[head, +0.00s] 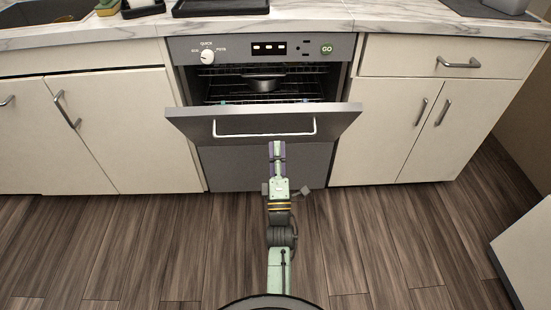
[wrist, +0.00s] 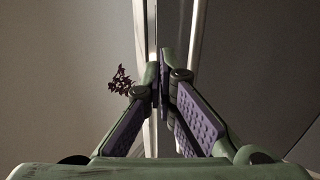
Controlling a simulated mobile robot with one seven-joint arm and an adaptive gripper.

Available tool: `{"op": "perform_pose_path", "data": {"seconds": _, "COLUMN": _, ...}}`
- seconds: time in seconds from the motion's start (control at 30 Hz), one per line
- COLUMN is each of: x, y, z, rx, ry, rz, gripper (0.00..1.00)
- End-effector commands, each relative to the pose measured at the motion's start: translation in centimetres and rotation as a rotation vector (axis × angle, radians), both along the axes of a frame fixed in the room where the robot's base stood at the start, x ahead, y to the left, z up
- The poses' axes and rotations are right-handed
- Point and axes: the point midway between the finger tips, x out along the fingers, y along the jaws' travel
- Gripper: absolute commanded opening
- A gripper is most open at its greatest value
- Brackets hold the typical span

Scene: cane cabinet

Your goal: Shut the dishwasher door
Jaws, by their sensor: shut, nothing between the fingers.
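The dishwasher (head: 275,170) is set under the counter. Its grey door (head: 325,122) is partly open and tilted outward, with a light bar handle (head: 235,135) on its front. Racks and a dark pan (head: 264,84) show inside. My gripper (head: 276,145) is shut and empty, with its fingertips just below the middle of the door handle in the head view. I cannot tell whether they touch the door. In the wrist view the closed fingertips (wrist: 160,70) are in front of a pale vertical strip (wrist: 143,25) that I cannot identify for certain.
Cream cabinets (head: 115,125) stand on the left, and more cabinets (head: 420,110) on the right. A marble counter (head: 310,15) runs above. A pale block (head: 525,250) stands at the far right. The wooden floor (head: 160,245) around my arm is clear.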

Motion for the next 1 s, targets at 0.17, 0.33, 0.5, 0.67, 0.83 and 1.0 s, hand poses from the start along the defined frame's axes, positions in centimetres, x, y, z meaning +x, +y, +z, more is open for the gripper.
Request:
{"op": "perform_pose_path", "data": {"seconds": 0.17, "x": 3.3, "y": 0.0, "z": 2.5, "rx": 0.001, "ry": -0.002, "rz": 0.001, "gripper": 0.0}}
{"op": "perform_pose_path", "data": {"seconds": 0.33, "x": 5.4, "y": 0.0, "z": 3.6, "rx": 0.001, "ry": 0.0, "rz": 0.001, "gripper": 0.0}}
{"op": "perform_pose_path", "data": {"seconds": 0.5, "x": 6.4, "y": 0.0, "z": 4.0, "rx": 0.002, "ry": 0.001, "rz": 0.001, "gripper": 0.0}}
{"op": "perform_pose_path", "data": {"seconds": 0.67, "x": 6.5, "y": 0.0, "z": 4.0, "rx": 0.002, "ry": 0.002, "rz": 0.001, "gripper": 0.0}}
{"op": "perform_pose_path", "data": {"seconds": 0.83, "x": 6.5, "y": 0.0, "z": 4.0, "rx": 0.002, "ry": 0.001, "rz": 0.001, "gripper": 0.0}}
{"op": "perform_pose_path", "data": {"seconds": 1.0, "x": 7.4, "y": 0.1, "z": 5.1, "rx": 0.0, "ry": 0.025, "rz": 0.002, "gripper": 0.0}}
